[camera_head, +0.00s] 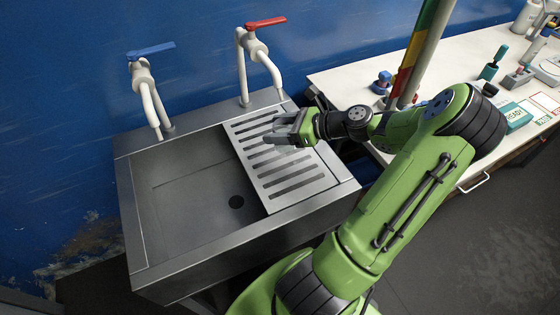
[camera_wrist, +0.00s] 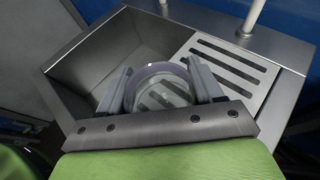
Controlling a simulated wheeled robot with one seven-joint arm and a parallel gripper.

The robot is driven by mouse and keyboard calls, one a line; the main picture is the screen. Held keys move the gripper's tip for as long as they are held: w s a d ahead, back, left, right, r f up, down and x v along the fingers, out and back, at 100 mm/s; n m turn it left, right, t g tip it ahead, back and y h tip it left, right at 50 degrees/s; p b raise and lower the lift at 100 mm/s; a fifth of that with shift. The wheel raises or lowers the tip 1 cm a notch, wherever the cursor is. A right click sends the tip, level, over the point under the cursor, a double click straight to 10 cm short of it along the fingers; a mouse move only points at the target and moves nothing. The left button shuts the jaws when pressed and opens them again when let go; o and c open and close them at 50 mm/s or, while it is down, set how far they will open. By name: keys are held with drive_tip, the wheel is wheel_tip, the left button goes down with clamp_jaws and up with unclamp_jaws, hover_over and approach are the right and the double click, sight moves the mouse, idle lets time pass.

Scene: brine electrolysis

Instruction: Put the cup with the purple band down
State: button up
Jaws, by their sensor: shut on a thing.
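The cup with the purple band (camera_wrist: 160,72) is a clear, see-through cup with a pale purple ring at its rim. It sits between the two fingers of my gripper (camera_wrist: 158,92) in the wrist view, and they are shut on it. In the head view my gripper (camera_head: 284,130) is over the slotted drainboard (camera_head: 300,183) at the right part of the sink. The cup is hard to make out there. The drainboard's slots show through the cup in the wrist view. I cannot tell whether the cup's base touches the drainboard.
The empty sink basin (camera_head: 190,190) lies left of the drainboard. A blue-handled tap (camera_head: 148,90) and a red-handled tap (camera_head: 262,60) stand along the back edge. A white bench (camera_head: 345,82) at right holds bottles and small tools. The drainboard's front part is clear.

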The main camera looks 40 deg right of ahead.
wheel_tip(320, 180, down, 8)
drive_tip(key=shift+f+b, duration=0.1)
drive_tip(key=shift+b, duration=1.15)
drive_tip(key=o, duration=1.2)
